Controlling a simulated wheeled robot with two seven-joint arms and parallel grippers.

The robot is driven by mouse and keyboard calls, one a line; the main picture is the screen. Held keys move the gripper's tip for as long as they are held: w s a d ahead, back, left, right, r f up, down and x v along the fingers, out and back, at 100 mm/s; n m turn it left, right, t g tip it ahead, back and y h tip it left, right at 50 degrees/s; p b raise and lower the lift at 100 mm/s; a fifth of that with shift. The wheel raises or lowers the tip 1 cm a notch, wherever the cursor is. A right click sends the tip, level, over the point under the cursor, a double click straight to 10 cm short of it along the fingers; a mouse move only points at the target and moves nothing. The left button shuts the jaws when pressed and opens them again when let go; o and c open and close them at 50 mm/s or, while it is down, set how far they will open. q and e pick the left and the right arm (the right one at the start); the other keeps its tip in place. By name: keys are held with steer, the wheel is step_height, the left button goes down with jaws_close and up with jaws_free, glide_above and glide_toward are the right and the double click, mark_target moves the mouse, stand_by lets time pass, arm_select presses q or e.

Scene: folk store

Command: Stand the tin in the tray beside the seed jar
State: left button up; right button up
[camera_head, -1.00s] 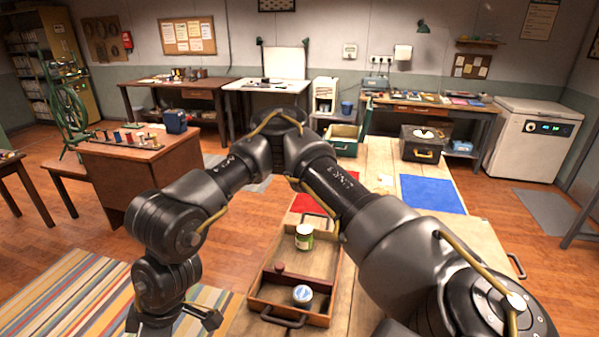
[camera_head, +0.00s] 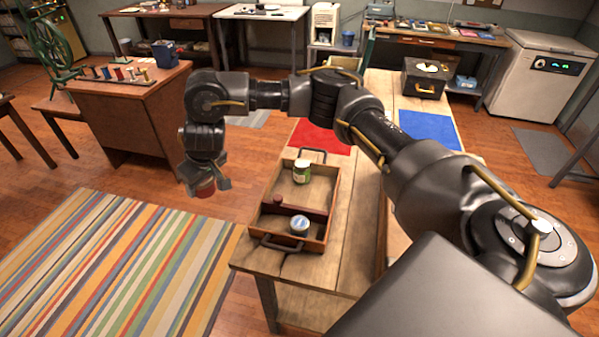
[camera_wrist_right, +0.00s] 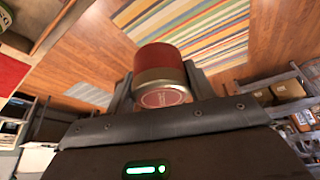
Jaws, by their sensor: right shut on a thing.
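My right gripper (camera_head: 205,184) is shut on a red tin (camera_head: 205,191) and holds it in the air, left of the tray and over the floor. In the right wrist view the tin (camera_wrist_right: 158,62) sits between both fingers, a pinkish round end facing the camera. The wooden tray (camera_head: 331,200) lies on the table, with a divider and dark end handles. A green jar with a pale label (camera_head: 301,171) stands upright in its far compartment. A blue-and-white round container (camera_head: 299,225) stands in the near one. I cannot tell for sure which is the seed jar. My left gripper is not in view.
The wooden table (camera_head: 355,250) has bare boards right of the tray. A red mat (camera_head: 318,136) and a blue mat (camera_head: 429,130) lie beyond it. A dark case (camera_head: 425,78) stands at the back.

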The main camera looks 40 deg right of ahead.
steer(key=w+d+f+m+h, duration=0.1)
steer(key=d+f+m, duration=0.15)
steer(key=d, duration=0.55)
steer(key=w+d+f+m+h, duration=0.1)
steer(key=d+f+m, duration=0.15)
steer(key=d, duration=0.55)
steer(key=m+h+b, duration=0.1)
steer(key=m+b, duration=0.2)
steer(key=b, duration=0.1)
glide_above(295, 192)
steer(key=s, duration=0.1)
steer(key=f, duration=1.2)
steer(key=shift+a, duration=0.3)
steer(key=shift+s+f+b, duration=0.15)
steer(key=shift+f+b, duration=0.5)
steer(key=shift+f, duration=1.2)
steer(key=o, duration=1)
steer(key=shift+f, duration=0.1)
